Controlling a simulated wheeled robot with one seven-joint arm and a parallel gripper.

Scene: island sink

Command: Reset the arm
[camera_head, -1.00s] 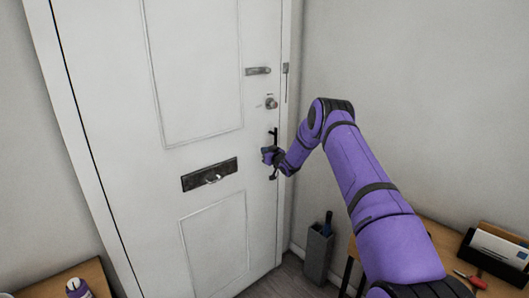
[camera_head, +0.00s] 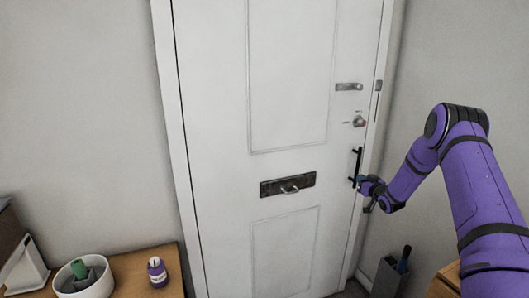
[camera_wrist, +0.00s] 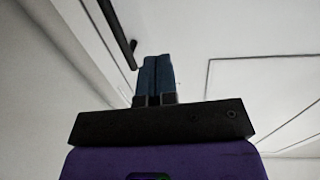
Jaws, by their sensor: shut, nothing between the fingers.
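My purple arm reaches in from the right in the head view. My gripper (camera_head: 364,184) is near the lower end of the black pull handle (camera_head: 356,166) on the white door (camera_head: 230,150). In the wrist view, the blue fingers of my gripper (camera_wrist: 155,62) are together with nothing between them. The black handle also shows there (camera_wrist: 117,35), to the left of the fingertips. I cannot tell for sure whether the fingers touch the handle. The door looks closed in its frame.
The door also bears a latch (camera_head: 349,87), a round lock (camera_head: 359,121) and a mail slot (camera_head: 288,185). A grey bin (camera_head: 388,276) stands at the lower right beside a wooden table (camera_head: 447,284). At lower left, a wooden table (camera_head: 132,267) holds a white bowl (camera_head: 98,290) and a small bottle (camera_head: 157,272).

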